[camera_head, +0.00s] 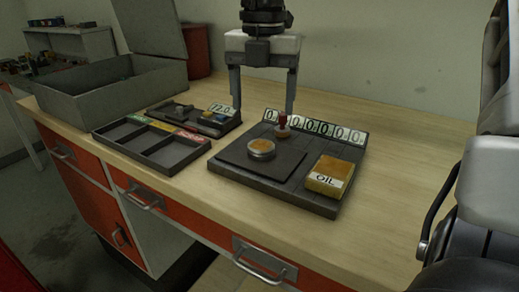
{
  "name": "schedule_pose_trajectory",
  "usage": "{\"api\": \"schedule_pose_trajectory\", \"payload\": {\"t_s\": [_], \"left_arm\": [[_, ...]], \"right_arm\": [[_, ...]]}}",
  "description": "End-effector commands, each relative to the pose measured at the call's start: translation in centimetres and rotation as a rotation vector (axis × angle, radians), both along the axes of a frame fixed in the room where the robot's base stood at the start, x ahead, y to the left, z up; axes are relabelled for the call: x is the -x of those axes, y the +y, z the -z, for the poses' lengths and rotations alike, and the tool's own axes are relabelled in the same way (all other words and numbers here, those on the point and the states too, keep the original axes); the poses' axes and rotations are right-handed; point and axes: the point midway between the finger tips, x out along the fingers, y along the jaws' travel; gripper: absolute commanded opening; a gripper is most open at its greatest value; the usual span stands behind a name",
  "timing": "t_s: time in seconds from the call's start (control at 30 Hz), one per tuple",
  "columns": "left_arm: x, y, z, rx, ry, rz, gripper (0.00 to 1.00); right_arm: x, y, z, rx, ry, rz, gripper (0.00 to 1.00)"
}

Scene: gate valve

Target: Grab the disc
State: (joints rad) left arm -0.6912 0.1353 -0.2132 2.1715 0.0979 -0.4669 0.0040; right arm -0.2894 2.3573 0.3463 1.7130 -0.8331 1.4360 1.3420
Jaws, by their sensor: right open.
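The disc (261,148) is a small round piece with a tan top and a pale metallic rim. It lies flat on a dark square plate (285,166) on a black board. My right gripper (263,108) points down from the top of the head view, open and empty, with its two fingers wide apart. In the picture its fingertips are above the disc, with a gap between; how far behind or over it they are is hard to tell. My left gripper is not in view.
A divided black tray (150,146) and a grey open case (110,85) are left. The right tabletop is clear.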

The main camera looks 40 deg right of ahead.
Motion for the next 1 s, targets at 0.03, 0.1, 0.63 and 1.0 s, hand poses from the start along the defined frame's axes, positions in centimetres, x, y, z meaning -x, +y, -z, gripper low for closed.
{"api": "schedule_pose_trajectory", "payload": {"t_s": [0.03,0.1,0.63,1.0], "left_arm": [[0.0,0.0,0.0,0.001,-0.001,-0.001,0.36],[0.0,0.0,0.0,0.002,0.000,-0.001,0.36],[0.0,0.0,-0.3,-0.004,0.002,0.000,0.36],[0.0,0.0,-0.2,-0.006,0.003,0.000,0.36]], "right_arm": [[0.1,0.0,1.1,-0.002,0.005,-0.001,0.73],[0.1,0.0,2.2,-0.001,0.003,0.000,0.73],[-0.2,0.0,7.9,-0.001,0.003,0.000,0.73],[-0.2,0.0,8.7,0.000,0.000,0.001,0.62]]}}
